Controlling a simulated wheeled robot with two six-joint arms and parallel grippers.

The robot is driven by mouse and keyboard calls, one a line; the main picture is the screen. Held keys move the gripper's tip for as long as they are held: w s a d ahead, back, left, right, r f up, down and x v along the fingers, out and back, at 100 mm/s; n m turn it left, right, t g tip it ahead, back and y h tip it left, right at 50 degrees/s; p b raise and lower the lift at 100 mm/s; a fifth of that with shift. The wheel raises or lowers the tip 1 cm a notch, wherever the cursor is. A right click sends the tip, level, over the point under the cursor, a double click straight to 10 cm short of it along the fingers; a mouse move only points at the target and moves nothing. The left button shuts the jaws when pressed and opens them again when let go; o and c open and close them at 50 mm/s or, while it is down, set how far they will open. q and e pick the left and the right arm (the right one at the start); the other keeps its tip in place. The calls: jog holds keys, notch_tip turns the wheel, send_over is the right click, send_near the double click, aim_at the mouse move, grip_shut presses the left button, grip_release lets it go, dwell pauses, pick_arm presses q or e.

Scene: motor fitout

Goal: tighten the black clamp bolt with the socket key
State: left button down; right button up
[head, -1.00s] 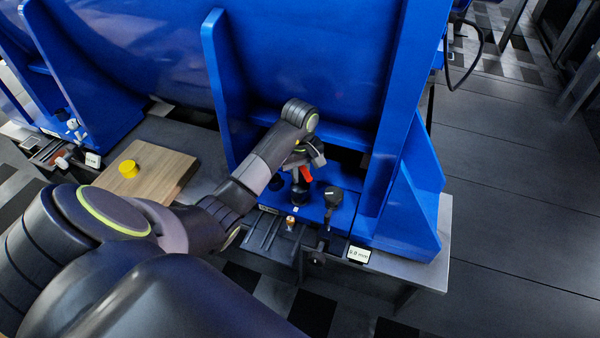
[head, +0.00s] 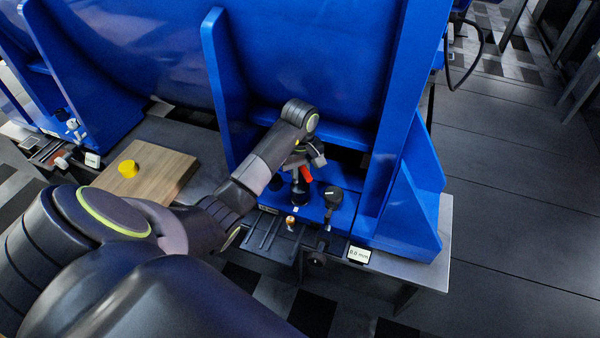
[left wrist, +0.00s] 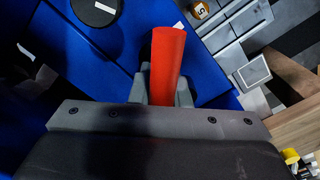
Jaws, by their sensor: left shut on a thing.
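My left gripper (head: 303,160) is over the blue foot of the housing, shut on the red handle of the socket key (head: 305,174). In the left wrist view the red handle (left wrist: 168,65) stands between the grey fingers (left wrist: 160,88). A black round piece (head: 300,195) is directly below the gripper; I cannot tell how much is socket and how much is the black clamp bolt. A black round knob with a white mark (head: 333,197) is just to the right, and also shows in the left wrist view (left wrist: 95,10). My right gripper is not in view.
A tall blue rib (head: 222,90) and another blue upright (head: 395,110) flank the gripper. A small display (head: 359,254) sits at the table's front edge. A yellow cap (head: 128,169) is on a wooden board (head: 165,172) at the left. Grey floor lies open at the right.

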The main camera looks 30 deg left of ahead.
pick_arm(q)
jog(key=shift+f+b, duration=1)
jog(key=shift+f, duration=0.2)
dwell(0.4)
jog(key=shift+f+m+b, duration=0.15)
jog(key=shift+m+b, duration=0.5)
jog(key=shift+m, duration=0.65)
jog(key=shift+r, duration=0.25)
jog(key=shift+r, duration=0.1)
